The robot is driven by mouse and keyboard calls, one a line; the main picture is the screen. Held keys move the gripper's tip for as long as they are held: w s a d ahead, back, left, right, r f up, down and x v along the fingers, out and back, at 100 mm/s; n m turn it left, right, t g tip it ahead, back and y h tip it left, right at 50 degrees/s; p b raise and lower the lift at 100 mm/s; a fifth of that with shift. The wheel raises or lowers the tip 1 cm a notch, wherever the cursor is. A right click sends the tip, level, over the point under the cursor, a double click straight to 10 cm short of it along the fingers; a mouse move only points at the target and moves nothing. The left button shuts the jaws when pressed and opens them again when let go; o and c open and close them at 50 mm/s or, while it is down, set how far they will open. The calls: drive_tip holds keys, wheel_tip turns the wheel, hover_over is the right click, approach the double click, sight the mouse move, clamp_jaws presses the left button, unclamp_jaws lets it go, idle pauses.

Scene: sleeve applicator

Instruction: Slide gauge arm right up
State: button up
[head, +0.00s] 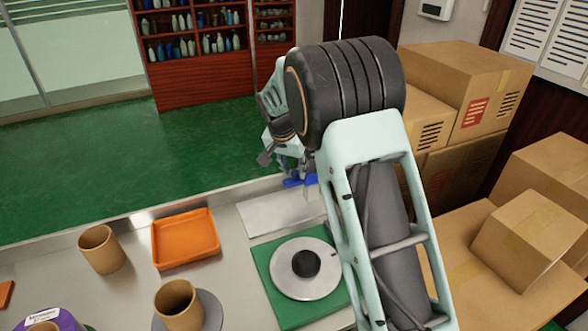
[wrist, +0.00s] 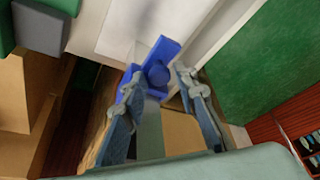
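A blue part (head: 300,181), which I take to be the right gauge arm, sits at the far edge of a pale plate (head: 282,212) on the counter. My gripper (head: 287,172) is right at it, partly hidden behind my own arm. In the wrist view, the blue part (wrist: 158,50) shows a flat tab and a rounded knob between and just beyond my fingertips (wrist: 159,78). The fingers are apart. The left finger overlaps the blue part's edge; I cannot tell whether it touches. A gap shows between the knob and the right finger.
A green mat with a grey disc (head: 300,285) and black knob (head: 306,263) lies nearer on the counter. An orange tray (head: 185,238) and brown cups (head: 101,249) stand to the left. Cardboard boxes (head: 465,90) are stacked at right. Green floor lies beyond the counter.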

sight(294, 173)
clamp_jaws()
drive_tip(key=shift+r, duration=0.1)
wheel_tip(294, 173, up, 7)
drive_tip(key=p, duration=0.3)
drive_tip(key=shift+r, duration=0.15)
unclamp_jaws()
drive_tip(key=shift+f, duration=0.2)
